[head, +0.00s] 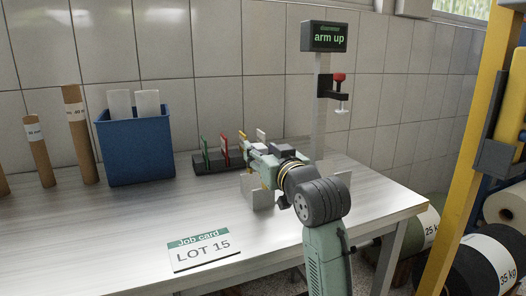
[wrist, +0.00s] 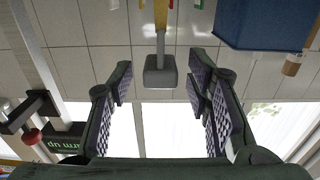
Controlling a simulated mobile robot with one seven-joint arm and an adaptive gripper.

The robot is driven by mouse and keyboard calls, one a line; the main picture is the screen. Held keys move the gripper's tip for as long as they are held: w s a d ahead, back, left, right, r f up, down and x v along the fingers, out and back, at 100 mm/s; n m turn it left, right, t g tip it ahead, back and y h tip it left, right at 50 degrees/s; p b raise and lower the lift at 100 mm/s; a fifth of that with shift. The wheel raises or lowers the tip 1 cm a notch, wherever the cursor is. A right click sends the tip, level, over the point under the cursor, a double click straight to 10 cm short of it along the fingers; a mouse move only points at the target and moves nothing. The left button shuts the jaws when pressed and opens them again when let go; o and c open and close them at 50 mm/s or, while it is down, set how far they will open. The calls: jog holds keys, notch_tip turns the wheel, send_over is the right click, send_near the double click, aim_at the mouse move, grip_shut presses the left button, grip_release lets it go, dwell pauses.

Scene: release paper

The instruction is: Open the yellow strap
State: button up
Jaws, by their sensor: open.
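The yellow strap (head: 242,136) shows in the head view as a thin upright piece in a row of coloured ones on a dark base (head: 212,167), partly hidden by my gripper. In the wrist view, which looks upside down, a yellow bar (wrist: 160,14) ends in a grey block (wrist: 160,72). My gripper (head: 256,152) is over the table at the right end of the row. In the wrist view its fingers (wrist: 161,72) are spread wide, with the grey block in the gap between them. No finger visibly touches the block; its distance is hard to tell.
A blue bin (head: 140,150) with white sheets stands left of the row, near cardboard tubes (head: 80,130). A post with an "arm up" display (head: 324,37) and a red-knobbed clamp (head: 338,88) rises behind my arm. A job card (head: 200,252) lies in front; table around it is clear.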

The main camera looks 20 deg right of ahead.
grip_shut()
dwell(0.5)
